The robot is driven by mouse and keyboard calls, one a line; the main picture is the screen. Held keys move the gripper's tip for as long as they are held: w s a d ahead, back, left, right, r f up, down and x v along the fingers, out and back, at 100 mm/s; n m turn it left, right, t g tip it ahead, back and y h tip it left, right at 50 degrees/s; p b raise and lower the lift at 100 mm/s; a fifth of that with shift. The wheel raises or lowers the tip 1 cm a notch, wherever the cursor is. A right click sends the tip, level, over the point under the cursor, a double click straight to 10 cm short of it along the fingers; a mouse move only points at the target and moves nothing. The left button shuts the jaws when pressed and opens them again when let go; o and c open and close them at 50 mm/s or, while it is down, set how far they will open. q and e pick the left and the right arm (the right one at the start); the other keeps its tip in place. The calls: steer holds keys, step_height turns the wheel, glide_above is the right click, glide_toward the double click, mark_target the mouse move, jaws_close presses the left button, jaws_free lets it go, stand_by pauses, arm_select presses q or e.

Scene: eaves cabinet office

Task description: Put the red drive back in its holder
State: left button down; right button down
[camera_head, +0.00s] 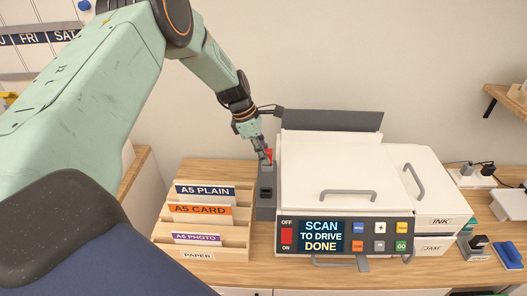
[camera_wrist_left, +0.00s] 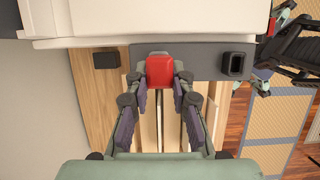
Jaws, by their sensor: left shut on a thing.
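My left gripper (camera_head: 266,157) is shut on the red drive (camera_head: 269,154), above the far end of the grey holder (camera_head: 265,212). The holder is a narrow block with dark openings on top, standing between the paper rack and the printer. In the left wrist view, the red drive (camera_wrist_left: 160,71) sits between the fingertips of my left gripper (camera_wrist_left: 161,78), over the holder's grey top (camera_wrist_left: 205,62). An empty square socket shows at the right end there. The drive's lower end is hidden, so I cannot tell whether it is in a socket.
The white printer (camera_head: 335,170) stands close to the holder's right; its panel reads "SCAN TO DRIVE DONE". A wooden paper rack (camera_head: 200,242) stands close on the left. A small black block (camera_wrist_left: 106,60) lies beyond the holder's left end in the wrist view.

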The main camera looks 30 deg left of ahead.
arm_select(q)
steer(key=shift+f, duration=0.35)
steer(key=c, duration=1.1)
jaws_free()
steer(key=shift+r, duration=0.1)
steer(key=v, duration=1.2)
steer(key=shift+w, duration=0.1)
